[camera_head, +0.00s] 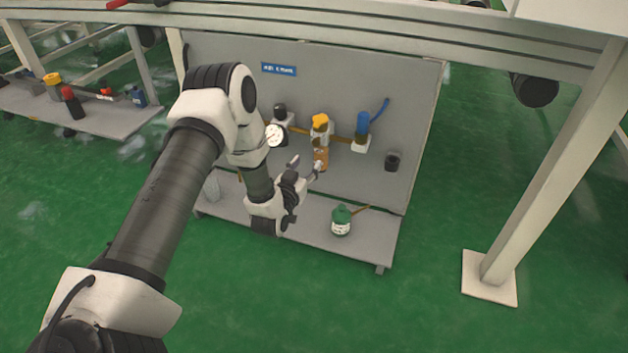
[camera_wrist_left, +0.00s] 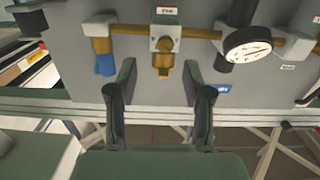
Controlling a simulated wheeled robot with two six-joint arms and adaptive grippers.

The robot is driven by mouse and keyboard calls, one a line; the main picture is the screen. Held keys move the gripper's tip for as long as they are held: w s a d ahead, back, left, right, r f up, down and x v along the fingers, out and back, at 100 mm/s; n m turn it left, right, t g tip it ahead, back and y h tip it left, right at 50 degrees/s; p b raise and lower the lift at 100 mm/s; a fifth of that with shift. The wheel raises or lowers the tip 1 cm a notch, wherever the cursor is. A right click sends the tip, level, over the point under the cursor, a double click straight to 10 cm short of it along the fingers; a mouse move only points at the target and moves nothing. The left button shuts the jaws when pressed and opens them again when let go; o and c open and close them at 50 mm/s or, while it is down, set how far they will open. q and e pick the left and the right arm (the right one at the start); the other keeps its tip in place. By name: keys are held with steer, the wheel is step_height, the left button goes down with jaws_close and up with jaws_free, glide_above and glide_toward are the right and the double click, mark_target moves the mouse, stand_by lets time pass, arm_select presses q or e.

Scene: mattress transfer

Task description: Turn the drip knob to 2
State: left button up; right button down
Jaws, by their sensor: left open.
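A grey upright panel (camera_head: 410,110) carries a row of units on a brass pipe. The middle unit has a yellow knob (camera_head: 320,122) on top and an orange-brown bowl (camera_head: 321,158) below. In the left wrist view, upside down, this knob is a gold piece (camera_wrist_left: 163,62) between and beyond the fingertips. I cannot read a scale or number on it. My left gripper (camera_head: 305,168) is open and empty, in front of the panel near the bowl; its two fingers (camera_wrist_left: 158,88) stand apart in the wrist view, with no visible contact. My right gripper is not in view.
A round gauge (camera_head: 275,135) and a black-topped unit (camera_head: 280,112) are left of the yellow knob. A blue-topped unit (camera_head: 362,125) with a hose is right. A white post (camera_head: 540,180) stands farther right.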

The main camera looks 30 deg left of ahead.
mark_target(315, 144)
arm_select(q)
steer(key=b+x, duration=0.1)
steer(key=x, duration=0.1)
steer(key=b+x, duration=0.1)
steer(key=x, duration=0.2)
steer(key=b+x, duration=0.2)
steer(key=x, duration=0.1)
steer(key=shift+a+r, duration=0.25)
steer(key=shift+a, duration=0.2)
jaws_close()
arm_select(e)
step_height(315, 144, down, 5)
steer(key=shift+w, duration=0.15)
